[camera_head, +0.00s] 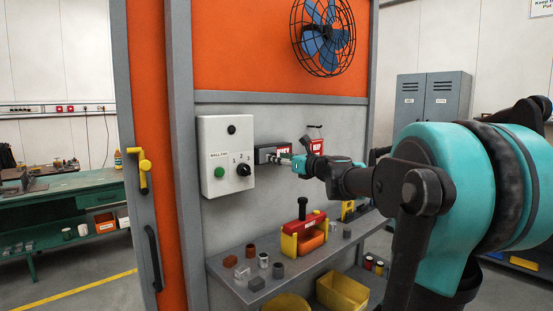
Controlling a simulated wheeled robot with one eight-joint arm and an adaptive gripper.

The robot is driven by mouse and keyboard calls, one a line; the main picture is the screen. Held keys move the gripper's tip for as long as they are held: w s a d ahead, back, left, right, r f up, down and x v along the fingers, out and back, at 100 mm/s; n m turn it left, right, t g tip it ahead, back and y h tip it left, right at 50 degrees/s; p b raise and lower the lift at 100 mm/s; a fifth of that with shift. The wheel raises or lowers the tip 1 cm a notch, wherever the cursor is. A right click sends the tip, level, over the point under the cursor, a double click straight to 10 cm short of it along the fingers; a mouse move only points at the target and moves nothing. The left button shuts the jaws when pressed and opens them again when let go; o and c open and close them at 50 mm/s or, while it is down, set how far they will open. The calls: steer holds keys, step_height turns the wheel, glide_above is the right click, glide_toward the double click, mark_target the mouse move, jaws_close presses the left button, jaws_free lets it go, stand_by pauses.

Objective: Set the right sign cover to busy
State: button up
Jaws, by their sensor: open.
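A small sign with a dark grey cover (264,155) and a red and white face is mounted on the grey wall panel, just right of the white control box. A second red sign with white lettering (316,146) is to its right, with a small dark piece above it. My gripper (287,158) is open at the wall, in front of the right part of the dark-covered sign and left of the red sign. The fingertips are small and partly lost against the sign. I cannot tell whether they touch it. The wrist hides the area below the red sign.
A white control box (226,157) with a green button and black knob is left of the signs. Below, a grey shelf (225,268) carries small blocks, cylinders and a red and yellow holder (303,235). A caged fan (323,35) hangs above. My arm fills the right side.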

steer(key=v, duration=1)
steer(key=shift+s+d, duration=0.15)
steer(key=shift+s, duration=0.05)
steer(key=s+a+f+n+g+h, duration=0.15)
steer(key=s+f+n, duration=0.3)
steer(key=f, duration=0.45)
steer(key=s+a+f+n+g+h, duration=0.1)
steer(key=s+a+f+n+g, duration=0.15)
steer(key=f+n, duration=0.5)
steer(key=s+a+f+n+g+h, duration=0.1)
steer(key=s+f+n+g, duration=0.3)
steer(key=f, duration=0.7)
steer(key=s+d+f+n+g+h, duration=0.1)
steer(key=s+d+f+n+h, duration=0.2)
steer(key=s+f+n, duration=0.3)
steer(key=s+d+f+n+g+h, duration=0.1)
steer(key=s+d+f+n+h, duration=0.3)
steer(key=s+f, duration=0.4)
step_height(320, 180, down, 3)
steer(key=d+n, duration=0.1)
steer(key=n, duration=0.1)
steer(key=shift+s+d+n, duration=0.3)
steer(key=shift+n, duration=0.1)
steer(key=shift+r, duration=0.1)
steer(key=shift+c, duration=0.5)
